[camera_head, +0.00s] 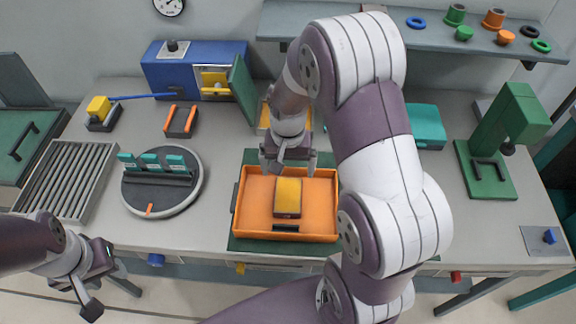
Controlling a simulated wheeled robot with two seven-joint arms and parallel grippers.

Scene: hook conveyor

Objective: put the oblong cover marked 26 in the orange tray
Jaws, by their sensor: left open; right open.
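The orange tray (240,215) sits on a green mat at the front middle of the bench. A yellow oblong piece (288,196) with a dark lower edge lies inside it near the middle; I cannot read any number on it, so I cannot tell whether it is the cover marked 26. My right gripper (289,167) is open, pointing down over the tray's back part, just behind the yellow piece and apart from it. My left gripper (84,289) is open and empty, off the bench's front edge at the lower left.
A blue cabinet (164,73) with an open green door (243,92) stands behind. A round turntable (145,199) holds several teal plates. A ribbed grey rack (68,180) lies at left, and a green press (500,135) stands at right. My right arm hides part of the bench.

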